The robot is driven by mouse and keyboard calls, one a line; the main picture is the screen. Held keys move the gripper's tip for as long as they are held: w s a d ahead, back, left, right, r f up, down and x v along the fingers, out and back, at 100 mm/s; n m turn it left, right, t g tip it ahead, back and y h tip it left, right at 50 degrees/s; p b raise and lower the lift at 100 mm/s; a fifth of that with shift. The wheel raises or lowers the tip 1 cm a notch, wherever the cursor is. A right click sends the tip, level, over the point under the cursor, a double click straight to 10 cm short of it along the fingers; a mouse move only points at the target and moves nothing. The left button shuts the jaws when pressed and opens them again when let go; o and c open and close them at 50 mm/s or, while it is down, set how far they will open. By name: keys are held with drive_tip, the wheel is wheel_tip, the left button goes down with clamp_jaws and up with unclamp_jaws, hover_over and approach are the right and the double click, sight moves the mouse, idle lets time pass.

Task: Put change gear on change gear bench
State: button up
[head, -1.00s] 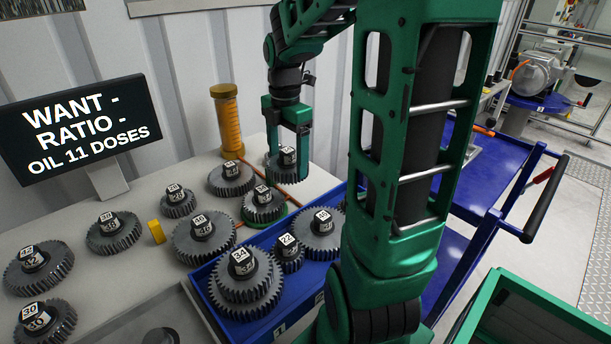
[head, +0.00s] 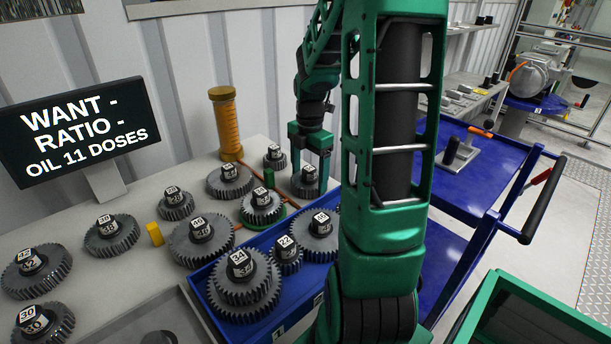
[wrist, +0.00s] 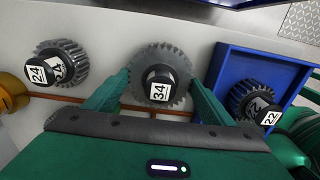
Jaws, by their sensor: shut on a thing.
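My gripper (head: 309,172) is shut on a grey toothed change gear (head: 305,188) with a black hub. In the wrist view the held gear (wrist: 176,60) carries a white label 34, and the fingers flank it. In the head view it is at the back right of the pale grey change gear bench (head: 118,275), near the blue tray. I cannot tell whether its underside touches the bench.
Several gears stand on the bench, and others sit in the blue tray (head: 208,296) in front. An amber cylinder (head: 229,130) and yellow block (head: 155,233) stand among them. A sign (head: 80,130) is at left. A blue cart (head: 475,190) stands at right.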

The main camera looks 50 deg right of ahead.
sight(309, 170)
drive_tip(key=shift+f, duration=0.1)
drive_tip(key=o, duration=1.6)
drive_tip(key=shift+o, duration=0.2)
wheel_tip(309, 170, up, 12)
drive_tip(key=s+a+f+m, duration=0.1)
drive_tip(key=s+a+m, duration=0.3)
drive_tip(key=s+m, duration=0.2)
drive_tip(key=s+a+f+m, duration=0.2)
drive_tip(key=s+a+m, duration=0.2)
drive_tip(key=s+m, duration=0.3)
drive_tip(key=s+a+f+m, duration=0.1)
drive_tip(key=s+a+m, duration=0.3)
drive_tip(key=m, duration=0.6)
drive_tip(key=shift+s+a+f+m, duration=0.1)
drive_tip(key=shift+s+f+m, duration=0.1)
drive_tip(key=shift+s, duration=0.45)
drive_tip(key=shift+s+f+m, duration=0.15)
drive_tip(key=shift+s+m, duration=0.05)
drive_tip(key=shift+s, duration=0.45)
